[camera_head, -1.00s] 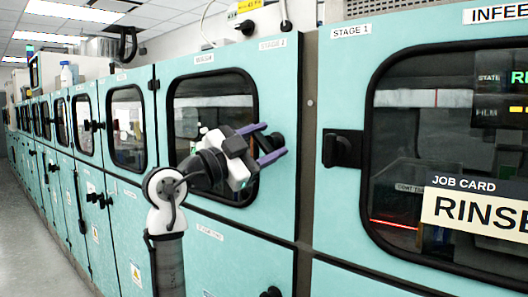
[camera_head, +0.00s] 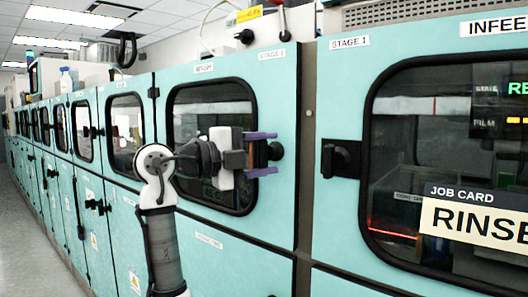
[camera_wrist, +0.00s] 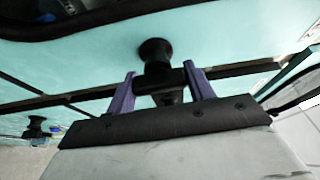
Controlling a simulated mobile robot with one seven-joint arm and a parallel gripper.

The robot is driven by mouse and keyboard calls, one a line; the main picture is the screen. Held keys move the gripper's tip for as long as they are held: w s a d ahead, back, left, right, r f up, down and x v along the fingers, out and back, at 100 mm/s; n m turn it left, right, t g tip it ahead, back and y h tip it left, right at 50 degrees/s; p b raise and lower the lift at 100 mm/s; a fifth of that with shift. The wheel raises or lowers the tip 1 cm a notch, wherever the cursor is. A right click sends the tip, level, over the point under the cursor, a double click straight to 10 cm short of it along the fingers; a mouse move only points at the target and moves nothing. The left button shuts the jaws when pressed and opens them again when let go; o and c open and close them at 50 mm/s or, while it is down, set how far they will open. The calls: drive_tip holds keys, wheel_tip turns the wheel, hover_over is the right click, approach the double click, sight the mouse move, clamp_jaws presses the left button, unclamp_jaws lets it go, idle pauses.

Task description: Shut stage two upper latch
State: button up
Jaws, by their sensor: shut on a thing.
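The stage two upper latch is a black knob (camera_head: 276,151) at the right edge of a teal door with a dark window, under a small label (camera_head: 271,55) that seems to read STAGE 2. My gripper (camera_head: 268,153) has its purple fingers above and below the latch, shut on it. In the wrist view the black latch (camera_wrist: 157,72) stands out from the teal panel, its crosspiece between the two fingers of my gripper (camera_wrist: 159,80). The contact faces are partly hidden.
To the right is the STAGE 1 door with its own black latch (camera_head: 341,158) and a job card (camera_head: 470,222). More teal doors with black latches (camera_head: 98,206) run away to the left. The floor aisle (camera_head: 40,250) at left is clear.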

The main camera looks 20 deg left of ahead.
drive_tip(key=shift+m, duration=0.3)
idle(0.4)
drive_tip(key=o, duration=1)
drive_tip(key=b+v, duration=0.2)
drive_tip(key=v, duration=1.2)
drive_tip(key=shift+r, duration=0.1)
